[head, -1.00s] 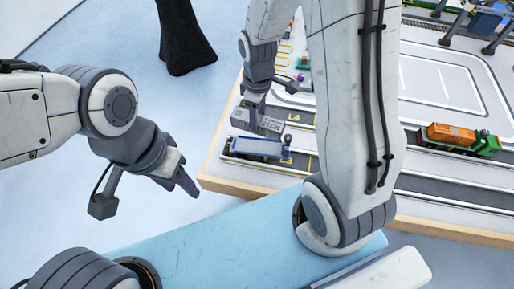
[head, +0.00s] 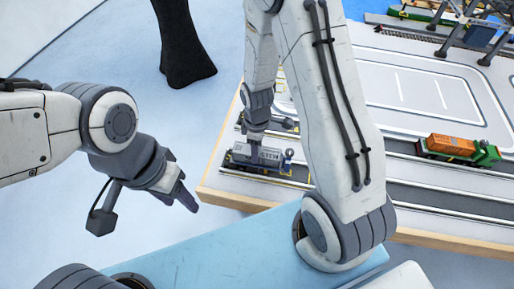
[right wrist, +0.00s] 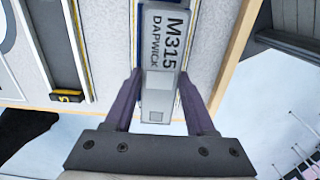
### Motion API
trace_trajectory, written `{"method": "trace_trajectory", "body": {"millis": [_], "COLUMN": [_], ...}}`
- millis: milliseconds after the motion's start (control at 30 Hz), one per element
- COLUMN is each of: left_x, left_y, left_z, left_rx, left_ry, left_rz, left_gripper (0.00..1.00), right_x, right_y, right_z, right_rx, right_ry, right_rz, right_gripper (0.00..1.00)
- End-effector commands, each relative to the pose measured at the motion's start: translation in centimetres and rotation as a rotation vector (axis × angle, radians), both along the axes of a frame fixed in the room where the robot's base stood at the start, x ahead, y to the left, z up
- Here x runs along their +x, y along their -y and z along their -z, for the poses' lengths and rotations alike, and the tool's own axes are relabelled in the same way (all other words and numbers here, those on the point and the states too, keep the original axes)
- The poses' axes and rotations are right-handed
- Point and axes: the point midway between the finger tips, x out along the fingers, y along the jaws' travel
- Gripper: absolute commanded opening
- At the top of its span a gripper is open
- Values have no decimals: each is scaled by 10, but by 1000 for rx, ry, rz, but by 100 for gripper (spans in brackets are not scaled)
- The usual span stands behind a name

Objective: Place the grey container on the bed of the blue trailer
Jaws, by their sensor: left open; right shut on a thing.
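The grey container (head: 262,156) is in my right gripper (head: 258,140), over the bed of the blue trailer (head: 262,170) at the table's near left corner. It lines up with the trailer lengthwise. I cannot tell whether it rests on the bed or hangs just above it. In the right wrist view the container (right wrist: 162,45) shows "M315 DAPWICK" on top, with the fingers of my right gripper (right wrist: 160,76) shut on its two sides. Bits of blue show beside it, and the container hides most of the bed. My left gripper (head: 184,198) is open and empty, left of the table.
A green truck with an orange container (head: 451,144) stands on the right roadway. Gantry crane legs (head: 448,45) stand at the back right. The table's wooden edge (head: 232,200) is close to the trailer. The middle of the table is clear.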

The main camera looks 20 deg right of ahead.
Motion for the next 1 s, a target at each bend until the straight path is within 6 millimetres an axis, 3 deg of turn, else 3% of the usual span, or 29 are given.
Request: {"method": "trace_trajectory", "body": {"millis": [67,100,167,567,667,1000], "left_x": [0,0,0,0,0,0], "left_y": [0,0,0,0,0,0], "left_z": [0,0,0,1,1,3], "left_rx": [0,0,0,0,0,0], "left_ry": [0,0,0,0,0,0], "left_rz": [0,0,0,0,0,0], "left_gripper": [50,50,50,50,50,50], "right_x": [0,0,0,1,2,2], "right_y": [0,0,0,0,0,0], "right_z": [0,0,0,-6,-18,-89], "right_rx": [0,0,0,0,1,0], "right_ry": [0,0,0,4,6,7], "right_rz": [0,0,0,0,0,0], "right_gripper": [0,67,86,86,86,86]}}
